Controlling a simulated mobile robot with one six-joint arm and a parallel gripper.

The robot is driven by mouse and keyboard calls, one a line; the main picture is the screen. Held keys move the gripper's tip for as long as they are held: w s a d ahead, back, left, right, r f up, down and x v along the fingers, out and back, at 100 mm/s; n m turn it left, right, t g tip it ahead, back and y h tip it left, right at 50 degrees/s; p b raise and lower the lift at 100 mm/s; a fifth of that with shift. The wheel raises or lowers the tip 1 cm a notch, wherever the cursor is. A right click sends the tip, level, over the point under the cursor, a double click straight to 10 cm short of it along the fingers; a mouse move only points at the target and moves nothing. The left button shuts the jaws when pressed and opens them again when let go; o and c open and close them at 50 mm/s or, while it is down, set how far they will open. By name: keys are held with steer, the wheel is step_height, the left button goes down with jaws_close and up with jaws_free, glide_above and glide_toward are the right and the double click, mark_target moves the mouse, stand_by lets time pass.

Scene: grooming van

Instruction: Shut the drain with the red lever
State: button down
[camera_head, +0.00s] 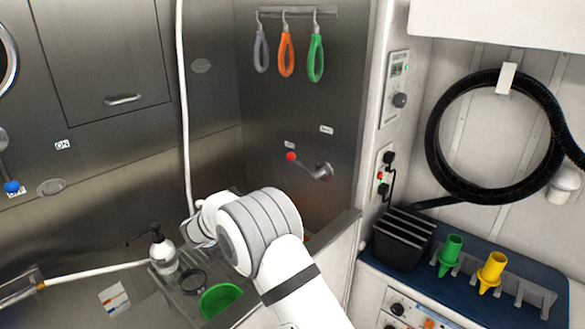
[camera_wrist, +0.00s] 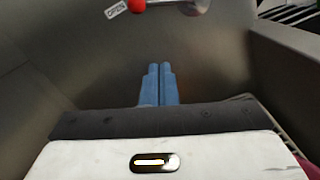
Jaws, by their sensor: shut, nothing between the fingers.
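The red lever (camera_head: 308,165) is on the steel wall of the tub. Its red knob points left from a round metal pivot, beside a small label (camera_head: 290,145). In the wrist view the red knob (camera_wrist: 137,5) is at the top edge, next to a label reading OPEN (camera_wrist: 115,9). A second label (camera_head: 327,129), unreadable here, is above the pivot. My gripper (camera_wrist: 159,68) is shut and empty, its blue fingers together, with the knob beyond the fingertips and apart from them. In the head view my arm hides the fingers. The drain itself is not visible.
A lever with a blue knob (camera_head: 12,187) is at the far left. The tub's rim (camera_head: 335,235) runs right of my wrist.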

steer(key=shift+w+a+f, duration=0.1)
steer(key=shift+w+a, duration=0.15)
steer(key=shift+d, duration=0.1)
steer(key=w+d+r+p, duration=0.3)
steer(key=w+d+r, duration=0.1)
steer(key=w+d, duration=0.3)
steer(key=shift+w+d+p, duration=0.35)
steer(key=shift+d, duration=0.05)
steer(key=shift+r, duration=0.1)
